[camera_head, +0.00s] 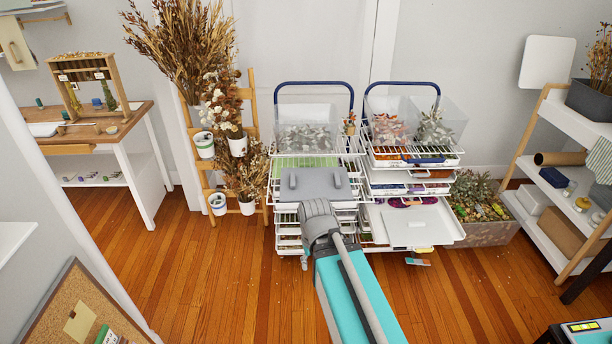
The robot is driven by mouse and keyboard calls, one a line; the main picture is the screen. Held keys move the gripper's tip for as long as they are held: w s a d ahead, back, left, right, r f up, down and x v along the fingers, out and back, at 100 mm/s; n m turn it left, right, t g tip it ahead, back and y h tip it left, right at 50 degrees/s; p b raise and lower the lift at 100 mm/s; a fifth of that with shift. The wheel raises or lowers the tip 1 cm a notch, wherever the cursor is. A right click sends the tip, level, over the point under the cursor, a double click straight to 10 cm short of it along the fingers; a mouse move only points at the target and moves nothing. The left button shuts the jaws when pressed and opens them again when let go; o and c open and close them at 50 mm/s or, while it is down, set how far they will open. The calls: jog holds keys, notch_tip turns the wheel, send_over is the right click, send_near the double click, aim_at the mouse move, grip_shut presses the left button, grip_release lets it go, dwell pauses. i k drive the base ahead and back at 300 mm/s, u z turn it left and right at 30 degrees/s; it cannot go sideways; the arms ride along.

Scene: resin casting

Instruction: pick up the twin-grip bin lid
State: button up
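The twin-grip bin lid (315,183) looks like a flat grey panel with two upright grips, one near each side. It lies on the left wire rack cart, at a middle level, below a shelf with a green sheet. My arm reaches up from the bottom of the picture, and its grey joint overlaps the lid's front edge in the view. Whether they touch cannot be told. My gripper's fingers do not show; they are hidden by the arm or outside the picture. Both grips of the lid are visible, with nothing seen around them.
A clear bin (307,112) tops the left cart. The right cart holds clear bins of dried flowers and a white tray (408,224) jutting forward. A wooden ladder stand (253,128) with pots is close on the left. The wooden floor (215,285) is open in front.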

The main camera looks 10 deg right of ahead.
aim_at(297, 185)
jog(key=u, duration=0.05)
jog(key=i, duration=0.85)
jog(key=u, duration=0.1)
